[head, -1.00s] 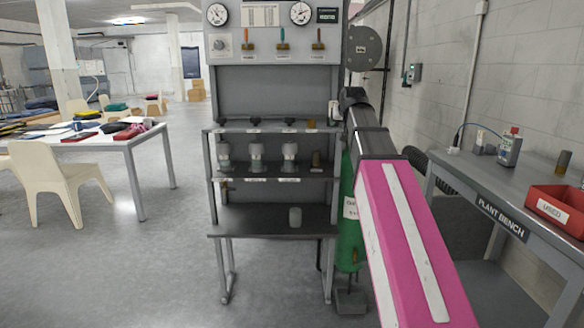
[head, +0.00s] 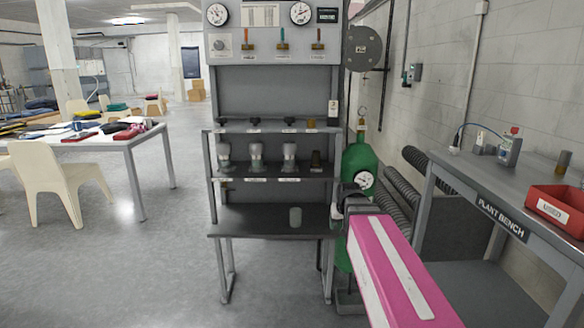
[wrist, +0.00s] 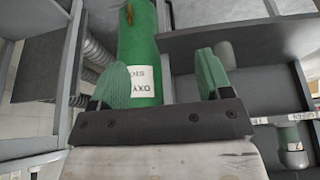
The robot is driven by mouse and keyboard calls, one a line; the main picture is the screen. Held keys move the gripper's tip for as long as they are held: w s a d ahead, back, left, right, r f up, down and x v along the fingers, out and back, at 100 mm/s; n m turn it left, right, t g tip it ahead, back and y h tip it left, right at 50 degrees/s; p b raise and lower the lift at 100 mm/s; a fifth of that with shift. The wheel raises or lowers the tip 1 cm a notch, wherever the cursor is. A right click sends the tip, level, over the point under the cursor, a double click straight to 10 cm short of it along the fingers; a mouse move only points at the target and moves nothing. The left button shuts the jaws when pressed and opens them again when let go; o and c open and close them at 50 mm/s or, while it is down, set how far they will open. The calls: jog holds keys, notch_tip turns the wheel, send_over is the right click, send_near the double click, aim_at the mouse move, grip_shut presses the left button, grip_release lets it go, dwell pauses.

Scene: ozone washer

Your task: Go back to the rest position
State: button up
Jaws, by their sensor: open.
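My gripper (wrist: 165,82) is open in the wrist view, its two green fingers apart with nothing held between them. Behind the fingers stands a green oxygen cylinder (wrist: 140,45) with a white label. In the head view my pink arm reaches forward, and its dark end is in front of the green cylinder (head: 360,165), beside the right side of the grey washer stand (head: 270,80). The fingers cannot be made out in the head view.
The plant bench (head: 455,185) with a red bin (head: 560,207) is at right. A white table (head: 125,150) and chair (head: 55,180) are at left. Open floor lies between.

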jog(key=s+f+g, duration=0.4)
jog(key=s+f, duration=1.1)
jog(key=f, duration=0.1)
jog(key=shift+s+f, duration=0.2)
